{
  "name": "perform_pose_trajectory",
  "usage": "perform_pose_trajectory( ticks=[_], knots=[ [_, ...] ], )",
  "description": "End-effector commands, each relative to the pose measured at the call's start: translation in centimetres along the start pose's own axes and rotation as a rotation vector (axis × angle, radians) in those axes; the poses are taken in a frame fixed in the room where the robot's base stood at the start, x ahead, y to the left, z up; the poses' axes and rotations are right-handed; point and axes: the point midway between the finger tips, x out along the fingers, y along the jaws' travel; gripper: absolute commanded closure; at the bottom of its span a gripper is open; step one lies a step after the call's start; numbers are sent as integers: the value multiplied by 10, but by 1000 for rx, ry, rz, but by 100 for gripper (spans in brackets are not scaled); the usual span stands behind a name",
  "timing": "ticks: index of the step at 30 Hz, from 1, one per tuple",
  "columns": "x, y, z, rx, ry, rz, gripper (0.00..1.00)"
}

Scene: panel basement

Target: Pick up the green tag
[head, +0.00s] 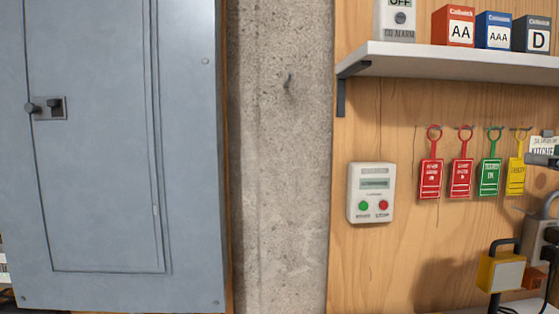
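The green tag (490,177) hangs on the wooden board at the right of the head view. It has a ring at its top, hung from a small hook, and white print on its face. It hangs between a red tag (461,177) on its left and a yellow tag (516,176) on its right. Another red tag (431,178) hangs further left. Nothing covers the green tag. I cannot make out my gripper in this view.
A white shelf (460,62) above the tags bears several small boxes. A control box (371,192) with two buttons is left of the tags. A yellow work lamp (500,272) stands below them. A grey metal cabinet (110,150) and a concrete pillar (281,160) fill the left.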

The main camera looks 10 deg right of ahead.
Motion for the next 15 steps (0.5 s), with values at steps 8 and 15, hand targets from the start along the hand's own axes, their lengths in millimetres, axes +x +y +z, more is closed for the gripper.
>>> perform_pose_trajectory(
  ticks=[8,15],
  knots=[
    [31,-4,3,15,-13,-7,53],
    [72,-5,3,14,-12,-8,53]
  ],
)
